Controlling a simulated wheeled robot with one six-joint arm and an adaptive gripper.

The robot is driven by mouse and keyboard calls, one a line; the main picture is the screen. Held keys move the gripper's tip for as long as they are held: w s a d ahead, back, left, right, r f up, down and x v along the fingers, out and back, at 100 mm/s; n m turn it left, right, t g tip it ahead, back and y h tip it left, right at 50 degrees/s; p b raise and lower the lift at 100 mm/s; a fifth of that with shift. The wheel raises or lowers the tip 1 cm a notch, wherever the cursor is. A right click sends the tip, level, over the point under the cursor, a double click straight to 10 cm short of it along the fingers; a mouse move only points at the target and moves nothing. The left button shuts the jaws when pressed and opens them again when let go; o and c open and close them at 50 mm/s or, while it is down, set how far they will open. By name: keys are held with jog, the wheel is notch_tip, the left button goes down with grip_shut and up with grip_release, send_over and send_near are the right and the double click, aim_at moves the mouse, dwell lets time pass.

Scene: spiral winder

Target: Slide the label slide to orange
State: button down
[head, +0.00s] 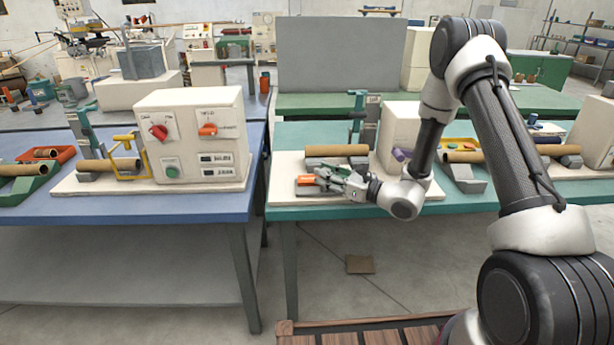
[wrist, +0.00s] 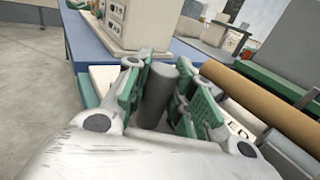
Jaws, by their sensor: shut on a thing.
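My gripper (head: 328,178) reaches over the near left part of the teal table in the head view. In the wrist view its green-padded fingers (wrist: 165,85) stand on either side of a dark grey upright cylinder (wrist: 157,95), and it is shut on this cylinder. The cylinder looks like the handle of the label slide, but its lower end is hidden by the gripper. An orange patch (head: 305,180) shows just left of the fingertips on a low fixture in the head view.
A brown cardboard tube (head: 337,150) lies just behind the gripper, and it runs close along the right in the wrist view (wrist: 265,105). A white control box (head: 195,135) stands on the blue table (head: 120,207) to the left, across a narrow gap.

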jog(key=d, duration=1)
jog(key=shift+d, duration=0.3)
jog(key=c, duration=1.2)
grip_release()
jog(key=shift+d, duration=0.2)
jog(key=v, duration=1.2)
